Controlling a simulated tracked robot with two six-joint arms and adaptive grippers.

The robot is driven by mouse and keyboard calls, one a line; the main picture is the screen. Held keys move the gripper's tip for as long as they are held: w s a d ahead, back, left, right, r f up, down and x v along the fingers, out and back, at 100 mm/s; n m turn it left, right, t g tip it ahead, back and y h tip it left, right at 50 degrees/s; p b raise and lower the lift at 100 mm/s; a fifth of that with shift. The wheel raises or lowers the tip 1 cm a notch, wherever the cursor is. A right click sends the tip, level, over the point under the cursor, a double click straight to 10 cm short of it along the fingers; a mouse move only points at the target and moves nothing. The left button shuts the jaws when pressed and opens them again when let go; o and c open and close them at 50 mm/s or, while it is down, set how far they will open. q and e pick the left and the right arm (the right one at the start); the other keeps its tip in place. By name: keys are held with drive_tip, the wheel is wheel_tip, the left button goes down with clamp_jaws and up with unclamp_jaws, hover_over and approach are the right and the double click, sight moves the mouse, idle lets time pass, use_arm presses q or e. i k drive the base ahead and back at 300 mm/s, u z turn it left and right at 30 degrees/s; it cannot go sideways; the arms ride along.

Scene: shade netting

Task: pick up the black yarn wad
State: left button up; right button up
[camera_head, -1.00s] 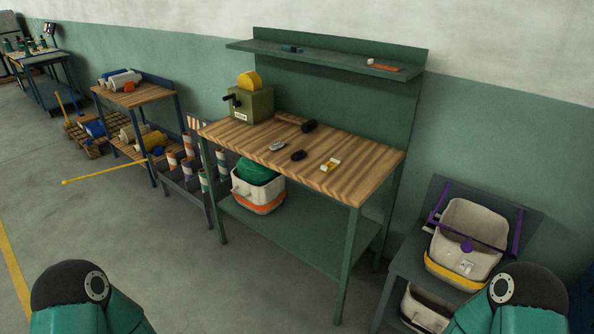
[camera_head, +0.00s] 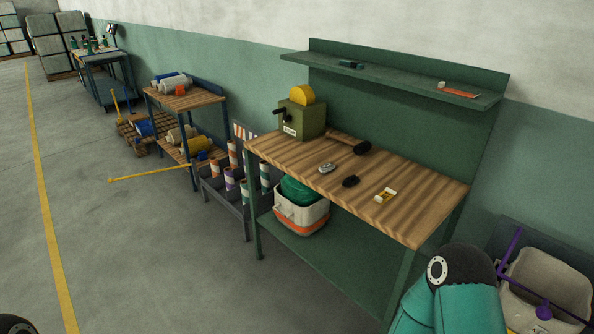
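A small dark lump, which looks like the black yarn wad (camera_head: 351,181), lies on the wooden top of the green workbench (camera_head: 300,162), near the middle of its front half. It is too small to make out strands. Nothing touches it. Teal and black parts of my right arm show at the bottom right, and a bit of my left arm shows at the bottom left corner. Neither gripper is in view.
A black-headed mallet (camera_head: 362,148) lies behind the wad. A small grey item (camera_head: 326,168) is to its left and a white-and-yellow item (camera_head: 386,195) to its right. A green box with a yellow wheel (camera_head: 302,118) stands at the bench's left end. A shelf (camera_head: 395,77) overhangs the back.

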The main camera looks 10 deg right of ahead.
sight(349, 182)
drive_tip(key=u, duration=0.15)
drive_tip(key=i, duration=1.5)
drive_tip(key=z, duration=0.85)
drive_tip(key=k, duration=0.7)
drive_tip(key=z, duration=0.2)
drive_tip(key=i, duration=1.05)
drive_tip(key=u, duration=0.1)
